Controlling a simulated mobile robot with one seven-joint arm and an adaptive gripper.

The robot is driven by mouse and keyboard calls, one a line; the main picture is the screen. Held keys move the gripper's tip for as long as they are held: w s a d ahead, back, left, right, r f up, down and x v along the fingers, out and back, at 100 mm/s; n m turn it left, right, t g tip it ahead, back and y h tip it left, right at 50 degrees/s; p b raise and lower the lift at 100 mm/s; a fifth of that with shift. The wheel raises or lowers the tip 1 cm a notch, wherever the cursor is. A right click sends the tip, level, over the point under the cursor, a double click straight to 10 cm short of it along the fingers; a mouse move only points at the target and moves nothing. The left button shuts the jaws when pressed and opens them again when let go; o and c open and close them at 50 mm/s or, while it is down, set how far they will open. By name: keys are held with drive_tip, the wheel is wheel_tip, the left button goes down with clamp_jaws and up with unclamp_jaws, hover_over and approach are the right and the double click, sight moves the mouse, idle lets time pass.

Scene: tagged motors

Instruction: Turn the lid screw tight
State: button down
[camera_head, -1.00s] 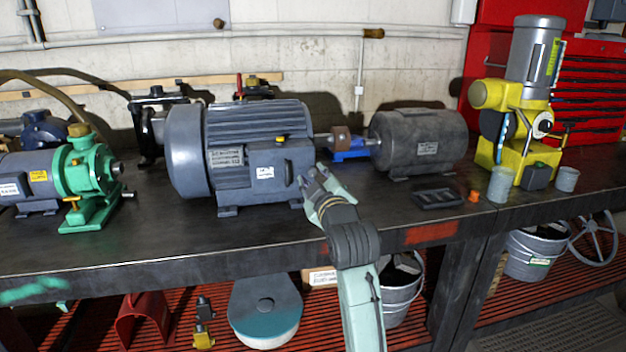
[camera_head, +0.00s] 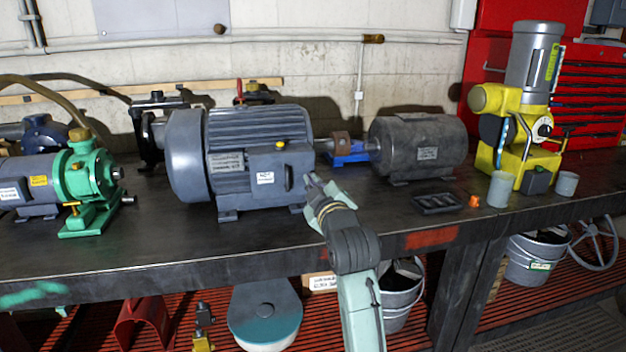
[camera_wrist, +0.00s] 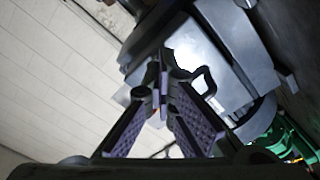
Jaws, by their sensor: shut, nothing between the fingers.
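The big blue-grey motor (camera_head: 190,165) stands on the workbench, with a terminal box (camera_head: 264,182) on its front right that carries a white label and a yellow knob (camera_head: 281,145). I cannot make out the lid screw for certain in either view. My gripper (camera_head: 308,180) is at the right end of the box, its fingers shut and empty. In the wrist view the fingertips (camera_wrist: 159,82) meet in front of the brightly lit box (camera_wrist: 196,55), next to a dark loop-shaped part (camera_wrist: 205,83). Whether they touch the box is unclear.
A green pump (camera_head: 88,180) stands to the left. A grey motor (camera_head: 420,148) with a blue coupling stand is behind right. A black tray (camera_head: 438,202), grey cups and a yellow machine (camera_head: 520,165) are farther right.

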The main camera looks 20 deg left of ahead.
drive_tip(key=m+p, duration=0.5)
drive_tip(key=m, duration=0.6)
drive_tip(key=shift+p, duration=0.3)
drive_tip(key=c, duration=2.4)
unclamp_jaws()
drive_tip(key=c, duration=1.7)
unclamp_jaws()
drive_tip(key=shift+v, duration=3.55)
